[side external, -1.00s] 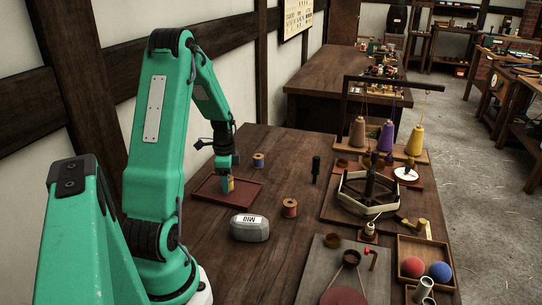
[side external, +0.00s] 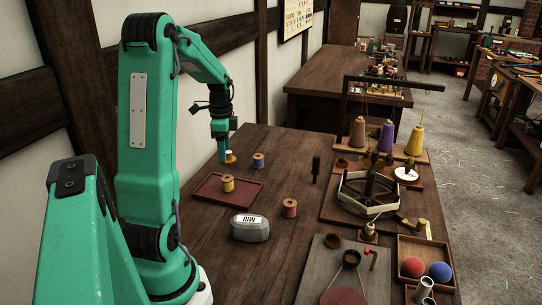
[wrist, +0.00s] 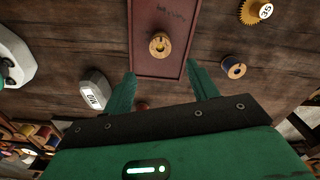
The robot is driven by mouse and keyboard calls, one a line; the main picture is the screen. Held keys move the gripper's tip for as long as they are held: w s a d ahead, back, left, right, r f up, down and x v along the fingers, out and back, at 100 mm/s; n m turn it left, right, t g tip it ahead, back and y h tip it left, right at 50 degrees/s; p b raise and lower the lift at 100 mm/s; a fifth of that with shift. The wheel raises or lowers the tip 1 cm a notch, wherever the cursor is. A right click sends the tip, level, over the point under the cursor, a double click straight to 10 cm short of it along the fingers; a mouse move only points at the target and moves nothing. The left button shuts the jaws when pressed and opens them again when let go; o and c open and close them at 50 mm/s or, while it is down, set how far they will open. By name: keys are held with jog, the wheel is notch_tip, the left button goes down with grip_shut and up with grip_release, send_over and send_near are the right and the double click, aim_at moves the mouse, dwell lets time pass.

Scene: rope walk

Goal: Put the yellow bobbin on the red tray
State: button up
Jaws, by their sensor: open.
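The yellow bobbin (side external: 227,183) stands upright on the red tray (side external: 248,198), towards its middle. In the wrist view the bobbin (wrist: 160,45) is seen from above on the tray (wrist: 145,12), ahead of my fingers and apart from them. My gripper (side external: 220,160) is raised above and behind the tray in the side view. In the wrist view my gripper (wrist: 162,90) has its two fingers spread wide with nothing between them.
A blue bobbin (side external: 258,161) stands behind the tray, and a reddish bobbin (side external: 290,208) to its right. A winding device (side external: 366,193) stands farther right. Bare table lies between.

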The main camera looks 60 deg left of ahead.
jog(key=shift+d+r, duration=0.1)
jog(key=shift+r, duration=0.1)
dwell(0.5)
jog(key=w+d+r+n+t+y, duration=0.15)
jog(key=d+r, duration=0.25)
jog(key=d, duration=0.5)
jog(key=w+d+r+n+t, duration=0.15)
jog(key=d+r, duration=0.25)
jog(key=d, duration=0.5)
jog(key=s+d+r+n+t, duration=0.1)
jog(key=s+d, duration=0.1)
jog(key=d, duration=0.5)
jog(key=s+d+r+n+t+h, duration=0.1)
jog(key=s+d, duration=0.2)
jog(key=d, duration=0.4)
jog(key=shift+s+d+t, duration=0.3)
jog(key=shift+s+d, duration=0.05)
